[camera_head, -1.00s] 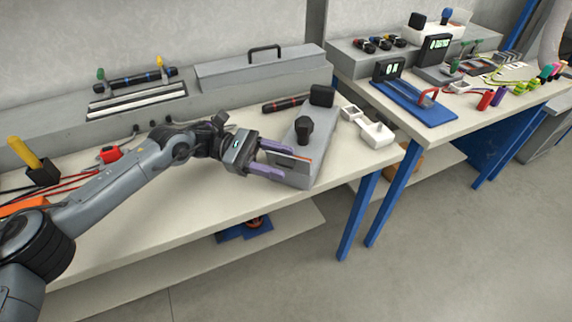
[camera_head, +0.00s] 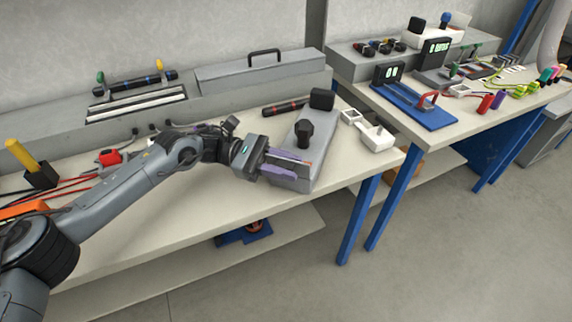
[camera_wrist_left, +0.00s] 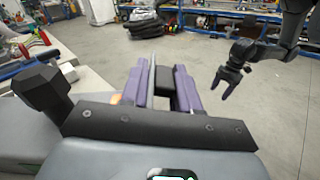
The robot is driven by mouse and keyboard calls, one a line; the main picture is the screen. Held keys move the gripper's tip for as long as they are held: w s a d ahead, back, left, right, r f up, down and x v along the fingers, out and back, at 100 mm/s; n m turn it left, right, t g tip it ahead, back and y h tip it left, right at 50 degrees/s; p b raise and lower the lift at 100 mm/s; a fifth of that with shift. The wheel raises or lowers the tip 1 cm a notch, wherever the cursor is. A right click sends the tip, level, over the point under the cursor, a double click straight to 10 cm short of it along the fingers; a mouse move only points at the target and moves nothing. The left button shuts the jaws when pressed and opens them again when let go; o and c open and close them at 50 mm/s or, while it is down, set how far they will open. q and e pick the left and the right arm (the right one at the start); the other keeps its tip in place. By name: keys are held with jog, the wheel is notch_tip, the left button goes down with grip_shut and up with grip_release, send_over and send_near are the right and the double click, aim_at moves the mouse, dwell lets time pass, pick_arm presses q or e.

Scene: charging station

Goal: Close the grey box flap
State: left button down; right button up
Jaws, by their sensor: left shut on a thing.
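The grey box (camera_head: 318,150) sits near the front right of the left bench, with a black knob (camera_head: 304,130) on top. My left gripper (camera_head: 303,168) is at its front left side, with purple fingers close together. In the left wrist view these fingers (camera_wrist_left: 160,85) are shut on a thin grey plate (camera_wrist_left: 152,75), which looks like the flap, standing edge-on between them. The fingers hide most of the flap in the head view.
White connector blocks (camera_head: 376,137) lie right of the box. A black block (camera_head: 321,98) and a dark rod (camera_head: 285,106) lie behind it. A second bench with a blue fixture (camera_head: 420,108) stands to the right. The bench front is clear.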

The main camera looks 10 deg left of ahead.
pick_arm(q)
jog(key=shift+w, duration=0.1)
jog(key=shift+w+d+r+n+b, duration=0.15)
jog(key=shift+w+n, duration=0.15)
jog(key=shift+n, duration=0.5)
jog(key=shift+w+r+n+b, duration=0.15)
jog(key=shift+w+n, duration=0.1)
jog(key=shift+n, duration=0.55)
jog(key=shift+w+d+n, duration=0.1)
jog(key=shift+w+n, duration=0.3)
jog(key=shift+n, duration=0.55)
jog(key=shift+w+d+n, duration=0.1)
jog(key=shift+w+n, duration=0.25)
jog(key=shift+n, duration=0.6)
jog(key=shift+f, duration=0.1)
